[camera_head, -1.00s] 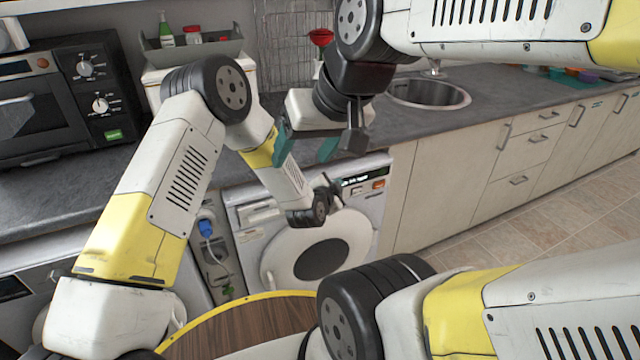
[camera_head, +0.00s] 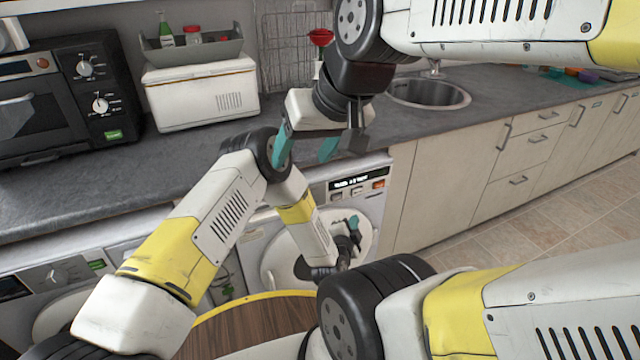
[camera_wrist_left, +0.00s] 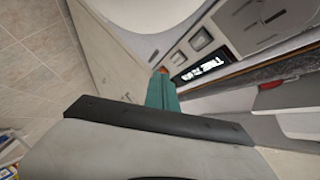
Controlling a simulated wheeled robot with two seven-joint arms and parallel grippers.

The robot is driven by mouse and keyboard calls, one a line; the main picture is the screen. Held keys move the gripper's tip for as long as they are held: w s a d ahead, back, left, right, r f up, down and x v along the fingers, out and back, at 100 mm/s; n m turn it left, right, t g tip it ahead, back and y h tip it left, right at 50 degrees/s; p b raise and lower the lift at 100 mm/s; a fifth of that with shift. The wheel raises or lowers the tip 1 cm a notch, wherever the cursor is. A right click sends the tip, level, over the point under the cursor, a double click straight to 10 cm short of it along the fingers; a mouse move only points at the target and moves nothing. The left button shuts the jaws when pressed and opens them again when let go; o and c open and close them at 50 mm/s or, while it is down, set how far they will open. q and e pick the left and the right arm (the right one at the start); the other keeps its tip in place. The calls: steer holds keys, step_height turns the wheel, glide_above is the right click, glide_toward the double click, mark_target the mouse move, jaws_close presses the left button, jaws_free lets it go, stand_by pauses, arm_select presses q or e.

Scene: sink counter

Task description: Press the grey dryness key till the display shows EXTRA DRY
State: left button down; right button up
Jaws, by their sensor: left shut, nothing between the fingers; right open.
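The washer-dryer front (camera_head: 372,205) is under the counter. Its dark display (camera_head: 350,182) shows white letters too small to read for sure; in the left wrist view the display (camera_wrist_left: 198,68) is tilted and its text is unclear. Below it are two greyish keys (camera_head: 337,197) (camera_head: 358,192) and an orange key (camera_head: 379,184); I cannot tell which one is for dryness. My left gripper (camera_head: 353,222) is shut and empty, below the keys in front of the round door. Its teal fingers (camera_wrist_left: 161,92) hide part of the panel's orange key. My right gripper (camera_head: 305,150) is open and empty, up by the counter edge.
The round door (camera_head: 280,262) is closed. A white bread box (camera_head: 200,95) and a microwave (camera_head: 50,110) stand on the counter. A sink (camera_head: 430,93) is at the right. A round wooden table top (camera_head: 255,325) lies in front. The floor at right is clear.

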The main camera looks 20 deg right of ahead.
arm_select(q)
glide_toward(342, 198)
steer(key=shift+s+d+x, duration=0.15)
steer(key=shift+x, duration=0.65)
steer(key=shift+s+d+x, duration=0.1)
steer(key=shift+d+x, duration=0.05)
steer(key=shift+x, duration=0.7)
steer(key=shift+s+d+x, duration=0.1)
steer(key=shift+s+x, duration=0.05)
steer(key=shift+x, duration=0.65)
steer(key=shift+w+f, duration=0.15)
steer(key=shift+f, duration=0.05)
steer(key=shift+w, duration=0.25)
steer(key=shift+w, duration=0.5)
stand_by(0.8)
steer(key=shift+s, duration=0.9)
steer(key=shift+s, duration=0.1)
steer(key=s, duration=0.4)
steer(key=shift+s+d, duration=0.2)
steer(key=shift+s, duration=0.2)
